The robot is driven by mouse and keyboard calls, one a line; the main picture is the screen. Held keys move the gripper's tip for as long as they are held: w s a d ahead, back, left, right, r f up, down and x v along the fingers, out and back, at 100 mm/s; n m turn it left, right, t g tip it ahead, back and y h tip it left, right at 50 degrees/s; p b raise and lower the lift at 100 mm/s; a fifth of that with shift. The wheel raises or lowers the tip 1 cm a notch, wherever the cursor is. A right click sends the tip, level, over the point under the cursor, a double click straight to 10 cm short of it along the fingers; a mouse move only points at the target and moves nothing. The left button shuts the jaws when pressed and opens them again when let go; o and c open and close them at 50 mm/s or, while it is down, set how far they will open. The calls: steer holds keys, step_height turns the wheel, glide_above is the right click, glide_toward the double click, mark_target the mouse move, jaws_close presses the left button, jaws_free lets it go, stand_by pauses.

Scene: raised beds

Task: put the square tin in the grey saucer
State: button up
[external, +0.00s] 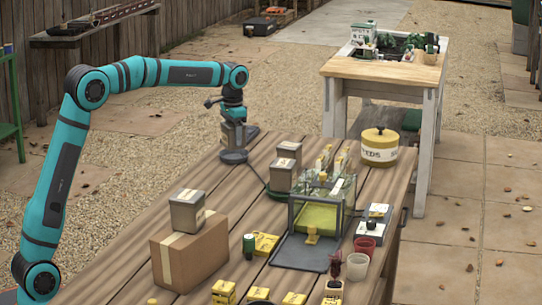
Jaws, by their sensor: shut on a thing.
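My gripper (232,118) points down at the far left end of the wooden table and is shut on the square tin. The square tin (234,137) is a small brownish-grey box, its upper part partly hidden by my gripper. The grey saucer (233,157) is a dark round dish directly beneath the tin, near the table's far left edge. The tin's lower end is at or just above the saucer; I cannot tell whether they touch.
Two stacked-looking small boxes (281,177) stand right of the saucer. A yellow round tin (380,148), a clear glass case (322,205) and a large cardboard box (190,252) with a smaller box (187,212) on top occupy the table. Bare planks lie between.

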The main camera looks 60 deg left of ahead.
steer(key=shift+f, duration=0.75)
steer(key=shift+f, duration=0.25)
steer(key=o, duration=1.2)
steer(key=shift+c, duration=0.2)
step_height(320, 180, up, 12)
steer(key=shift+f, duration=0.25)
steer(key=shift+r, duration=0.5)
